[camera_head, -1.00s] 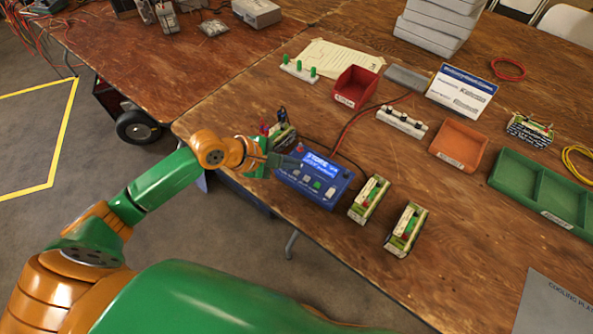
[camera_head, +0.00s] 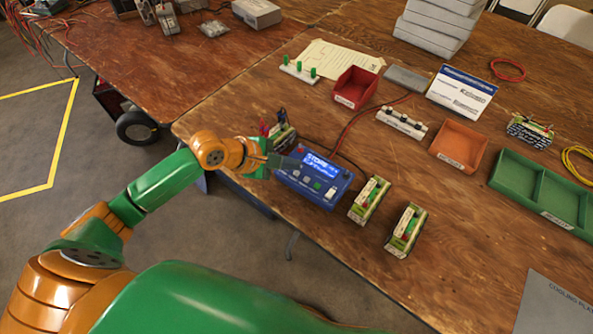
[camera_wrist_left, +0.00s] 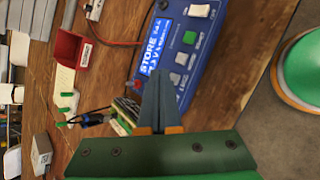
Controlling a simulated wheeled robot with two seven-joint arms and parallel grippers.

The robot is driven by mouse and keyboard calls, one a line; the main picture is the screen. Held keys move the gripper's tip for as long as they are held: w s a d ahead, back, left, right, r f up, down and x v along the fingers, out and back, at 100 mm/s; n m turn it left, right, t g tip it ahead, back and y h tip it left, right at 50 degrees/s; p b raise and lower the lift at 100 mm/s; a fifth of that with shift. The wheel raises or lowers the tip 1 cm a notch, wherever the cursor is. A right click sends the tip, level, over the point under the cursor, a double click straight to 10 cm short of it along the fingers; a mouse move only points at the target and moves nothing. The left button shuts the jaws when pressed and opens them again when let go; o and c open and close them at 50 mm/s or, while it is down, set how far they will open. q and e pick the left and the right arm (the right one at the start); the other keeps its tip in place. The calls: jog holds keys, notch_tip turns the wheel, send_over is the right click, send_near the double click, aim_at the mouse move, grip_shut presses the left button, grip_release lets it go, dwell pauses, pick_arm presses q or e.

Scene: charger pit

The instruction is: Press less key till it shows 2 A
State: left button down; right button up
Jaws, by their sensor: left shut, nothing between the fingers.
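The blue charger (camera_head: 342,183) lies on the wooden table, with a lit display (camera_head: 318,167) and a row of keys along its near side. In the left wrist view the display (camera_wrist_left: 152,46) starts with "STORE"; its smaller figures are too small to read surely. Grey keys (camera_wrist_left: 181,59), a green key (camera_wrist_left: 189,37) and a white key (camera_wrist_left: 199,11) show there. My left gripper (camera_head: 291,162) is shut and empty, its tips at the charger's left end. In the wrist view the fingertips (camera_wrist_left: 158,76) hide part of that end; contact cannot be told. My right gripper is out of view.
Two battery packs (camera_head: 368,201) (camera_head: 406,231) stand right of the charger, and another (camera_head: 283,134) stands behind my gripper. Red and black leads run behind the charger. A red bin (camera_head: 356,88), an orange bin (camera_head: 459,147) and a green tray (camera_head: 545,187) lie farther off.

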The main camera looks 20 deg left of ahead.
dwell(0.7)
pick_arm(q)
jog(key=shift+f+p, duration=0.3)
jog(key=shift+f, duration=0.1)
jog(key=shift+s+f, duration=0.1)
jog(key=shift+f, duration=0.3)
dwell(0.6)
jog(key=shift+r+p, duration=0.85)
jog(key=shift+p, duration=0.5)
